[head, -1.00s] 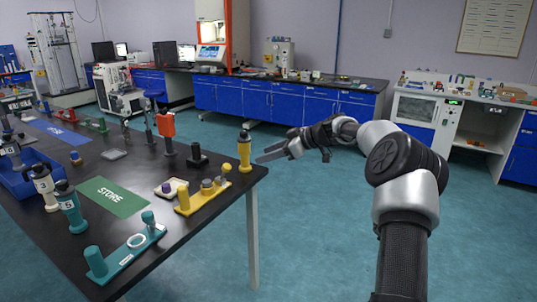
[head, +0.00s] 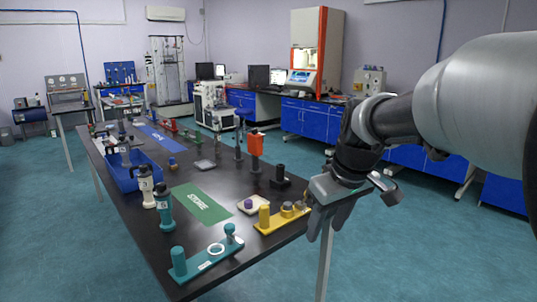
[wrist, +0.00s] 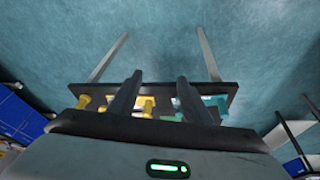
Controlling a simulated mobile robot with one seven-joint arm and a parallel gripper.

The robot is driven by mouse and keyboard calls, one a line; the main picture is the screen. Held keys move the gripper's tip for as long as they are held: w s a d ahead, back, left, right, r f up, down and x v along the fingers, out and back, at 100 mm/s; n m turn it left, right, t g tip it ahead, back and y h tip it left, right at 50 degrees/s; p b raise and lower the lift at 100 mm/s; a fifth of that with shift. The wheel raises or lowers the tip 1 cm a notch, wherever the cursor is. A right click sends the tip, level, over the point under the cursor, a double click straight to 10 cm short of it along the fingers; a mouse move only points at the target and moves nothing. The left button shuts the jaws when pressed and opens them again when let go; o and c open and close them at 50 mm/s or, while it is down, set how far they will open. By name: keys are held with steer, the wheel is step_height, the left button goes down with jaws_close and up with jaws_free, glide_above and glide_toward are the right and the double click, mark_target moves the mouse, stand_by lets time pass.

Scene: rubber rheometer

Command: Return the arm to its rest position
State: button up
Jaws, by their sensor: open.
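My gripper (head: 328,222) is in the right half of the head view, held in the air by the right end of the black table, fingers pointing down. In the wrist view its two dark fingers (wrist: 155,95) stand apart with nothing between them, so it is open and empty. My arm crosses the upper right of the head view, bent at the wrist. Beyond the fingers in the wrist view lie the table edge, yellow parts (wrist: 84,102) and teal parts (wrist: 215,102).
The black table (head: 240,264) carries a teal stand (head: 207,262), a yellow stand (head: 283,222) close to my gripper, a green STORE mat (head: 203,206), a blue bin (head: 125,180) and bottles (head: 164,208). Blue cabinets (head: 306,119) line the back wall. Open floor (head: 420,255) lies right of the table.

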steer(key=s+d+f+m+t+h, duration=0.15)
steer(key=s+m, duration=0.35)
steer(key=s, duration=1.4)
step_height(320, 180, up, 22)
steer(key=p, duration=2.1)
steer(key=shift+d+m, duration=0.25)
steer(key=shift+m, duration=0.15)
